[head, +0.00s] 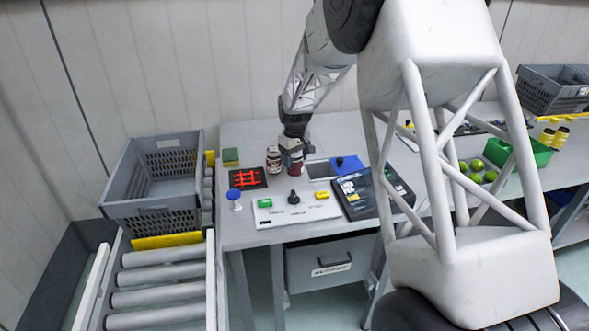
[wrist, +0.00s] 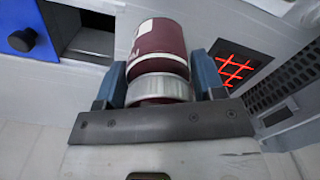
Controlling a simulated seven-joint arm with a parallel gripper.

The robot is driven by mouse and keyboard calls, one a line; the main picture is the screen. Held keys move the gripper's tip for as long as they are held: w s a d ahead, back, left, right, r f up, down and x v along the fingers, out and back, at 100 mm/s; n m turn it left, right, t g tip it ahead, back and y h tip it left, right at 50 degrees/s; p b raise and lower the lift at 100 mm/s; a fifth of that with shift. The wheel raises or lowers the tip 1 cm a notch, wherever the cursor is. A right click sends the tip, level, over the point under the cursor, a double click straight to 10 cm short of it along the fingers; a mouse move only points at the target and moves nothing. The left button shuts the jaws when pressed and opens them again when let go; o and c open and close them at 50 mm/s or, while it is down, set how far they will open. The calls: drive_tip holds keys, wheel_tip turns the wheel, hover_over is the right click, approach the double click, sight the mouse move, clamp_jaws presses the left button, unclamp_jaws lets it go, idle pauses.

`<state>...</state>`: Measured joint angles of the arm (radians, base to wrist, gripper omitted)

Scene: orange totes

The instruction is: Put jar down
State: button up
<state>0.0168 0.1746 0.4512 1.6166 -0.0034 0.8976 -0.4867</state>
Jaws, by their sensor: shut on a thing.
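My gripper (head: 293,146) points down over the workbench, near its back left part. It is shut on a dark red jar (head: 295,168) with a pale band. In the wrist view the jar (wrist: 158,42) sits between the two blue fingers (wrist: 160,78), its silvery lid close to the gripper body. I cannot tell whether the jar's base touches the bench. A second jar (head: 273,160), dark with a white label, stands just left of the held one.
A red-lit grid panel (head: 247,178) lies to the left, beside a grey crate (head: 150,208) on rollers. A button panel (head: 297,211) with a black knob is in front. A dark box (head: 362,196) and a recessed bin with a blue plate (head: 346,164) are to the right.

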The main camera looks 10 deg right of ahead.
sight(294, 169)
drive_tip(key=shift+f, duration=2.2)
drive_tip(key=shift+f, duration=0.1)
drive_tip(key=o, duration=1.2)
drive_tip(key=shift+c, duration=0.2)
wheel_tip(294, 169, up, 12)
drive_tip(key=shift+r, duration=0.1)
drive_tip(key=shift+s, duration=0.1)
